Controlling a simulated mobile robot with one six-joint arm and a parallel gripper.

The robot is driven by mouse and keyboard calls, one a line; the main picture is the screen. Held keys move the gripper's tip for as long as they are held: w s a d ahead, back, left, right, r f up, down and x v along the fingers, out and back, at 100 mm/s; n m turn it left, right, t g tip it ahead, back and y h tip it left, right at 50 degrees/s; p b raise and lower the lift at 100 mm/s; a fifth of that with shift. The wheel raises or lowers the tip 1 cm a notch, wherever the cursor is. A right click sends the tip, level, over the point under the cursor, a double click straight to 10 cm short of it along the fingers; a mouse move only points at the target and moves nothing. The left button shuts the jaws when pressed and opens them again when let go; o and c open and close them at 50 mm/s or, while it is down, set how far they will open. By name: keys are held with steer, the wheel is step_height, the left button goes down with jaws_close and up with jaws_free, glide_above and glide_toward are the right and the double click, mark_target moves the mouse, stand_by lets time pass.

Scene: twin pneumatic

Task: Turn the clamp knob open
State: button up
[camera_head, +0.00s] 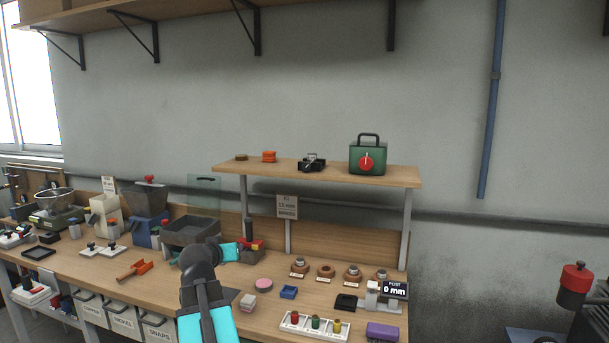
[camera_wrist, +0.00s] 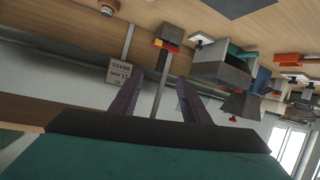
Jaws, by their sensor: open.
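My gripper (camera_wrist: 160,98) is open and empty in the wrist view, its two dark purple fingers apart. In the head view my arm reaches over the bench and partly covers a small dark upright device with red parts (camera_head: 250,246). In the wrist view, which looks tilted over, a grey block with a red and yellow band (camera_wrist: 166,44) appears beyond the fingertips, apart from them. I cannot tell for sure which part is the clamp knob. A green box (camera_head: 381,158) with a red round dial (camera_head: 366,162) stands on the raised shelf, away from my gripper.
The raised shelf (camera_head: 330,172) stands behind my arm, with a label card (camera_head: 287,206) below it. A grey bin (camera_head: 192,231) and a red-knobbed hopper (camera_head: 146,199) stand left. A white tray (camera_head: 314,327) and a post gauge (camera_head: 394,290) stand right.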

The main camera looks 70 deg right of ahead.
steer(key=s+d+r+m+g+h+b, duration=0.1)
steer(key=s+d+r+m+h, duration=0.3)
steer(key=s+r, duration=0.75)
steer(key=g+h+b, duration=0.1)
steer(key=g, duration=0.1)
glide_toward(306, 168)
steer(key=a, duration=0.5)
steer(key=shift+s, duration=0.1)
steer(key=shift+w+d+p, duration=0.2)
steer(key=shift+d+p, duration=0.4)
steer(key=shift+d, duration=2.85)
steer(key=shift+w+d+p, duration=0.2)
steer(key=shift+d+p, duration=0.35)
steer(key=shift+d, duration=2.9)
steer(key=c, duration=1)
